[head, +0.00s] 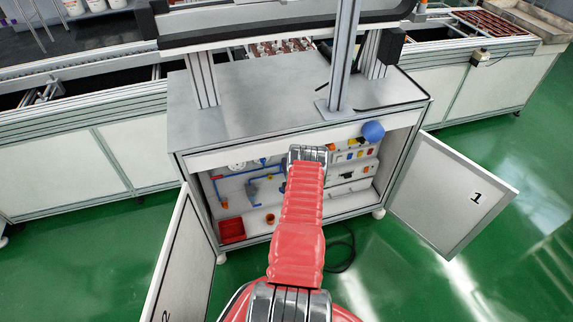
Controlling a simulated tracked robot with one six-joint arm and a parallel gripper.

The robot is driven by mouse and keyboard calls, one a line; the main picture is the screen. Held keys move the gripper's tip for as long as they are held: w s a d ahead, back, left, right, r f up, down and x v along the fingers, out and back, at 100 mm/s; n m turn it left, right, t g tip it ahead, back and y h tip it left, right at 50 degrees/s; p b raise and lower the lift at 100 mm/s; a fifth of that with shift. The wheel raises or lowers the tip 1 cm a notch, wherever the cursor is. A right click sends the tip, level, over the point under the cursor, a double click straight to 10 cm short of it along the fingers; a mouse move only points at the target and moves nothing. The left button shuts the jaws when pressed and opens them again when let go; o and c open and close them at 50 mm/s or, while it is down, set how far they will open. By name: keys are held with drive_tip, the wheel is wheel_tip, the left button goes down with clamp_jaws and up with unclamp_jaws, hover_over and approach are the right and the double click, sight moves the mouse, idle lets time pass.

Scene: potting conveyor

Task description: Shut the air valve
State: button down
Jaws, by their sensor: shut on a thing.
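The open cabinet (176,172) under the grey-topped bench holds the air fittings. Blue pipes (252,190) run along its left inner part, with small round gauges (237,166) above them. I cannot pick out the air valve for certain; part of the fittings is behind my arm. My red arm reaches from the bottom middle up to the cabinet opening and ends in a silver joint there. My gripper itself is hidden beyond this joint, so its fingers and whatever is between them do not show.
Door 1 (452,195) stands open on the right, door 2 (176,262) on the left. A blue round object (373,131) is at the opening's upper right. A red bin (231,230) sits at lower left inside. A dark cable (343,253) lies on the green floor.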

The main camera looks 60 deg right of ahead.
drive_tip(key=shift+a+f+n, duration=0.25)
drive_tip(key=shift+f+n, duration=0.25)
drive_tip(key=shift+n, duration=0.3)
drive_tip(key=shift+w, duration=0.1)
drive_tip(key=c, duration=1.8)
unclamp_jaws()
drive_tip(key=shift+d, duration=0.1)
drive_tip(key=v, duration=1.4)
drive_tip(key=shift+d, duration=0.1)
